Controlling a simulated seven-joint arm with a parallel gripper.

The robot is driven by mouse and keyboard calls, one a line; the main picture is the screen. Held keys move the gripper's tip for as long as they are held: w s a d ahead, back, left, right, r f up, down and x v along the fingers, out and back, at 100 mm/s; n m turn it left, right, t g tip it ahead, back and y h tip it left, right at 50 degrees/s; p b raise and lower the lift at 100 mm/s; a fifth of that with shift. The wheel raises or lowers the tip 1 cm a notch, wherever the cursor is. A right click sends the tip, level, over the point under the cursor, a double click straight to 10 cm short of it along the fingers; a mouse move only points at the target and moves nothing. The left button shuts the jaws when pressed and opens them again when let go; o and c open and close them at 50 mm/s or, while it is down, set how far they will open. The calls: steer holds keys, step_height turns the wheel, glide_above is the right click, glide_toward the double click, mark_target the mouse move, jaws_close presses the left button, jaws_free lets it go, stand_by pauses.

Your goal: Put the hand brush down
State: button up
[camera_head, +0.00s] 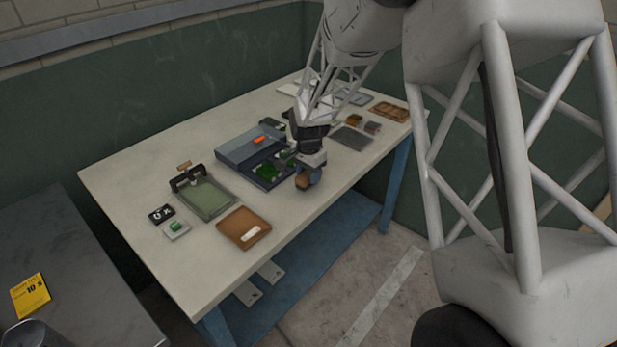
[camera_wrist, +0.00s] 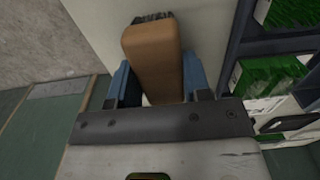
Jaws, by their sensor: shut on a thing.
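The hand brush (camera_wrist: 152,58) has a tan wooden body, with dark bristles just showing at its far end in the wrist view. My gripper (camera_wrist: 154,84) is shut on it, with a blue finger on each side of the wood. In the head view my gripper (camera_head: 308,178) is at the front edge of the table, right of the blue-grey case, and the brush (camera_head: 302,182) shows as a small brown block under it. Whether the brush touches the table top is hard to tell.
The blue-grey case (camera_head: 239,150) with green turf pieces stands close left of my gripper. A brown tray (camera_head: 244,228) and a green-bottomed tray (camera_head: 206,198) lie further left. A dark grey mat (camera_head: 351,137) lies to the right. Pale table top (camera_head: 150,250) is bare at front left.

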mark_target(308, 173)
steer(key=shift+f, duration=0.7)
steer(key=shift+f, duration=0.15)
steer(key=o, duration=0.8)
steer(key=shift+o, duration=0.2)
step_height(308, 173, up, 11)
steer(key=shift+r, duration=0.65)
